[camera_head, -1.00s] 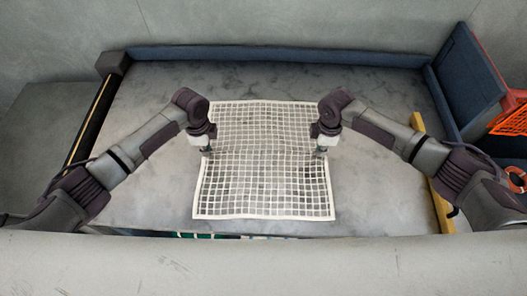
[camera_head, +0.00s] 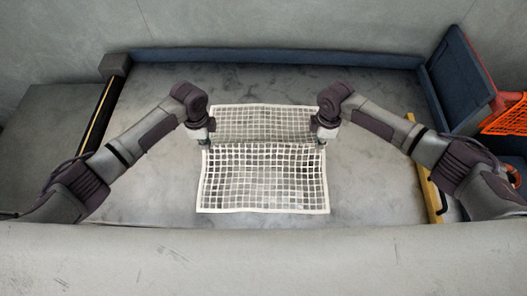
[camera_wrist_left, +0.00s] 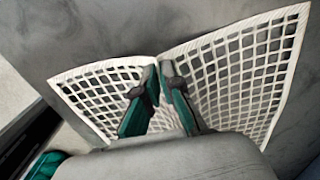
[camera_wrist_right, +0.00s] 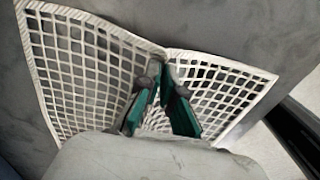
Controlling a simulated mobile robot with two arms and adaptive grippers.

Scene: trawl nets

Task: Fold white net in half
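The white net (camera_head: 264,178) lies on the grey table, raised along a line across its middle between my two grippers. Its near half slopes down toward the table's front, and its far half (camera_head: 262,120) shows behind the raised line. My left gripper (camera_head: 209,146) is at the net's left edge, and my right gripper (camera_head: 319,147) is at its right edge. In the left wrist view, the fingers (camera_wrist_left: 159,68) are closed on the net's border, which parts to both sides. In the right wrist view, the fingers (camera_wrist_right: 164,70) pinch the opposite border the same way.
Bare grey table (camera_head: 150,190) surrounds the net. A dark blue wall (camera_head: 270,57) runs along the back. A yellow bar (camera_head: 434,195) lies at the right edge, and orange netting (camera_head: 505,120) hangs at the far right.

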